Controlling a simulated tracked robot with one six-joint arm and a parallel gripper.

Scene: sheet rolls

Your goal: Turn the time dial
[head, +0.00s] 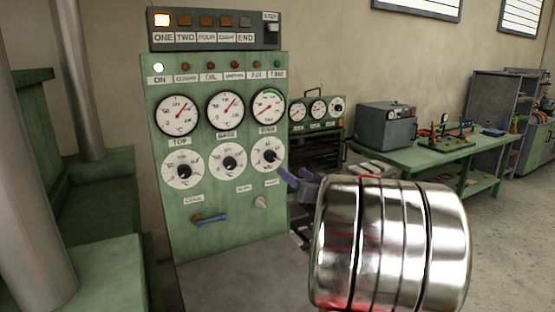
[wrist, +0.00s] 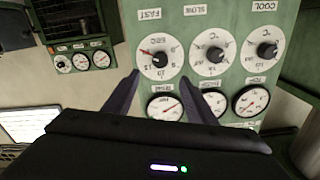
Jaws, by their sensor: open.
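The green control panel (head: 215,235) stands upright in the head view. Its lower row has three white dials with black knobs. The rightmost white dial (head: 268,155) has my gripper (head: 284,174) close to its lower right edge; its label is too small to read surely. I take it as the time dial. In the wrist view, upside down, this dial (wrist: 160,57) lies ahead of and between the two dark fingertips of my gripper (wrist: 161,78), with a red pointer mark beside its knob. The fingers are open and empty. I cannot tell whether they touch the panel.
The panel has three gauges (head: 225,109) above the dials, a blue-handled lever (head: 210,219) and a small grey knob (head: 261,202) below. A switch box (head: 213,28) tops it. A green bench (head: 435,160) stands right; green machinery (head: 105,205) stands left.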

